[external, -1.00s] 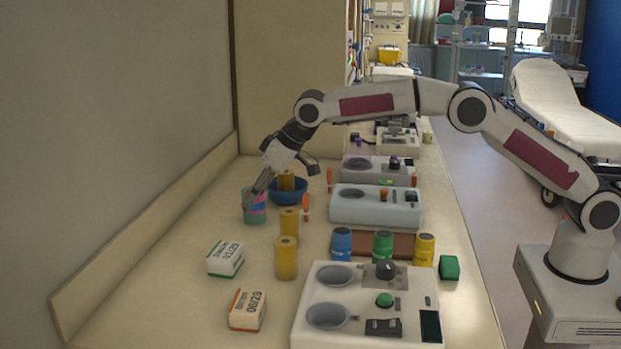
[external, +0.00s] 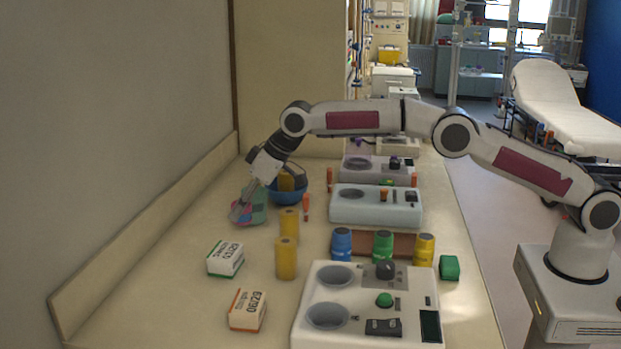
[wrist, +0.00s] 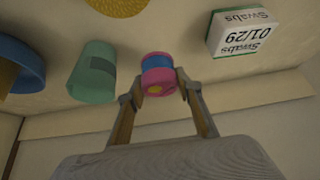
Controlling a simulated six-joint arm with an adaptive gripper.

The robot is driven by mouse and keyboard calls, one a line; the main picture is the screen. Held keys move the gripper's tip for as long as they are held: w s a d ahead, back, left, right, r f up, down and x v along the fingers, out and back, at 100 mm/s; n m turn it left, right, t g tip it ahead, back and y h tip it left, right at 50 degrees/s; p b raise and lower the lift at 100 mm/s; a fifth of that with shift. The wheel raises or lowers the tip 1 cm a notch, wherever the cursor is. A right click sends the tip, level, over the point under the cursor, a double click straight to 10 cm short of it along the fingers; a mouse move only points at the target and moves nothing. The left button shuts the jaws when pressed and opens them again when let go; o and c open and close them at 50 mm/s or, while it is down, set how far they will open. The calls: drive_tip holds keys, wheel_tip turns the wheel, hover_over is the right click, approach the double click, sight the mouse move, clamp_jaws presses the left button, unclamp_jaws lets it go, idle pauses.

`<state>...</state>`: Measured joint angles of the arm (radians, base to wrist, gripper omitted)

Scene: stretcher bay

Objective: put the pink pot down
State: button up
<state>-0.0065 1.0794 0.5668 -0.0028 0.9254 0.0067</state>
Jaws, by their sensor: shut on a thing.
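The pink pot (wrist: 159,78) has a blue band and a yellow spot on its pink end. It sits between the two fingertips of my gripper (wrist: 157,88) in the wrist view, and the fingers are shut on it. In the external view my gripper (external: 241,212) reaches down at the left side of the counter, with the pink pot (external: 245,216) partly hidden by the fingers. The pot looks tilted and low over the counter; I cannot tell whether it touches. A green cup (wrist: 94,76) stands beside it, apart from it in the wrist view.
A blue bowl (external: 288,197) holding a yellow cylinder is just right of my gripper. Two yellow cylinders (external: 286,258) and two boxes (external: 226,259) stand nearer. The wall edge (external: 150,240) runs along the left. Counter between the cup and the boxes is bare.

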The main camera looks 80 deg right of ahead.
sight(245, 220)
drive_tip(key=shift+f, duration=2.5)
drive_tip(key=shift+f, duration=0.15)
drive_tip(key=o, duration=1.1)
drive_tip(key=shift+v, duration=6.15)
